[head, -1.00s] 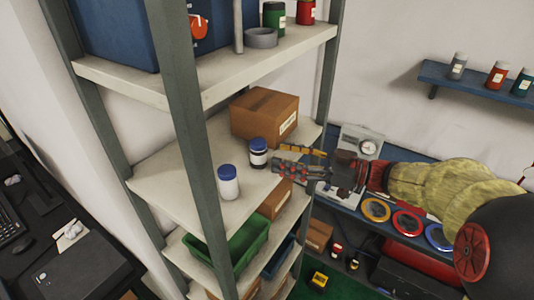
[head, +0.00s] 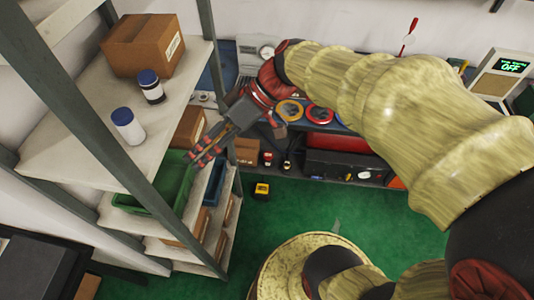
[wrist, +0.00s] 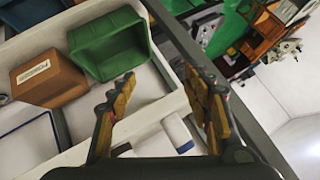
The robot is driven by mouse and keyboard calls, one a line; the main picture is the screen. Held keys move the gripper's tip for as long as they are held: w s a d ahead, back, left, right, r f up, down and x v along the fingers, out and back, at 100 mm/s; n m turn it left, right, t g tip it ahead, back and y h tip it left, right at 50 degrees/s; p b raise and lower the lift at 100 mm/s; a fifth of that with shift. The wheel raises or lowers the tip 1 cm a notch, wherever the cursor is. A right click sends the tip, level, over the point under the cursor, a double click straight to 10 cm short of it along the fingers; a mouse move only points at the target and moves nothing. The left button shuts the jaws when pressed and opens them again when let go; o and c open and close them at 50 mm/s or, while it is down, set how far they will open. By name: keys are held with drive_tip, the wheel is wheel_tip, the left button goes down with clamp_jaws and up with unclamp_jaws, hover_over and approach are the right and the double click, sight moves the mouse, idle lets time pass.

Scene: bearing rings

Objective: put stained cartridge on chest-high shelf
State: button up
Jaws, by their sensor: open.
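Two blue-capped bottles stand upright on the chest-high shelf (head: 65,150) in the head view. One has a dark body with a pale label (head: 151,88); it looks like the stained cartridge. The other is a white bottle (head: 128,127), nearer to me. My gripper (head: 198,153) is open and empty, outside the shelf's right edge, lower than the bottles and apart from both. In the wrist view my open fingers (wrist: 160,76) have nothing clamped between them.
A cardboard box (head: 144,45) sits behind the bottles. A green bin (head: 150,208) lies on the shelf below, close to my fingers, and shows in the wrist view (wrist: 115,45). A grey upright post (head: 100,145) crosses the shelf front. Green floor (head: 290,205) lies open to the right.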

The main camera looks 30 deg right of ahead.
drive_tip(key=s+d+f+m+t+h, duration=0.1)
drive_tip(key=s+d+m+t+h, duration=0.2)
drive_tip(key=s+d+m+h, duration=0.5)
drive_tip(key=d+h, duration=0.1)
drive_tip(key=d, duration=0.2)
drive_tip(key=shift+s+d+t, duration=0.15)
drive_tip(key=shift+s+t, duration=0.05)
drive_tip(key=shift+t, duration=0.2)
drive_tip(key=shift+f, duration=0.1)
wheel_tip(320, 180, down, 6)
drive_tip(key=b, duration=0.6)
